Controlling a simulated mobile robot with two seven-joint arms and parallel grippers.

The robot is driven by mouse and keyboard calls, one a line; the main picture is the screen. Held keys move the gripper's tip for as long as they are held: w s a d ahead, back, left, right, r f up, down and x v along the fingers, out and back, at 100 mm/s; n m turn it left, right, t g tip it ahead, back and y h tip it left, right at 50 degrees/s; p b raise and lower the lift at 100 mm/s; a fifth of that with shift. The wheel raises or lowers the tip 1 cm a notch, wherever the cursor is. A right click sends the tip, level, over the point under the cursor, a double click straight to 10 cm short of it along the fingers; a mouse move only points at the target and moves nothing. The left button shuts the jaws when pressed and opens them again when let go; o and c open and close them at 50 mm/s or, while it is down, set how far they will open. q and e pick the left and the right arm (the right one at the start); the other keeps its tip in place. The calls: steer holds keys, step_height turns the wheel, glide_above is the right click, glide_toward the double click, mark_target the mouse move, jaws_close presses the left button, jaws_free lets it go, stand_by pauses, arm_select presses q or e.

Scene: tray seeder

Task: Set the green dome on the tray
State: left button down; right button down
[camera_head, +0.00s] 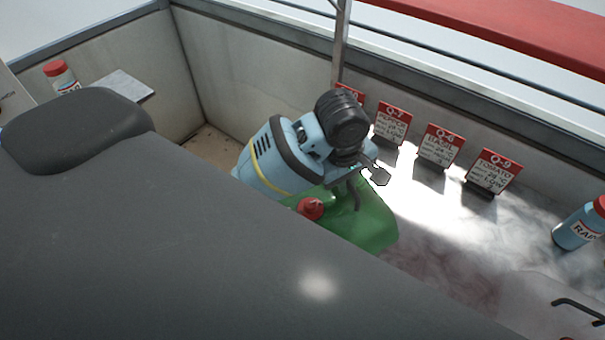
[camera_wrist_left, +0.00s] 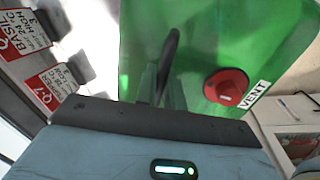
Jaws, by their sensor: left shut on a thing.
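The green dome (camera_head: 372,228) is a translucent box-like cover with a red vent knob (camera_head: 311,208) and a dark handle. My left gripper (camera_head: 354,184) is above the dome, shut on its handle. In the left wrist view the green dome (camera_wrist_left: 210,40) fills the upper middle, with the red knob (camera_wrist_left: 228,87) beside a "VENT" label and the dark handle (camera_wrist_left: 167,62) between my fingers. The underside of the dome is hidden by my own body in the head view. I cannot make out the tray. My right gripper is not in view.
Red-topped seed cards (camera_head: 438,146) stand in a row along the back wall. A blue bottle with a red cap (camera_head: 582,224) stands at the right. Another red-capped bottle (camera_head: 61,75) is at the far left beside a grey plate (camera_head: 120,88). Bright bench surface lies right of the dome.

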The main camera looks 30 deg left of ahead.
arm_select(q)
steer(key=w+a+f, duration=0.5)
steer(key=w+a, duration=0.5)
steer(key=a, duration=0.2)
steer(key=shift+w, duration=0.2)
steer(key=c, duration=1.5)
jaws_free()
steer(key=shift+r, duration=0.1)
step_height(320, 180, up, 12)
steer(key=s+a, duration=0.1)
steer(key=s, duration=0.1)
steer(key=shift+a, duration=0.1)
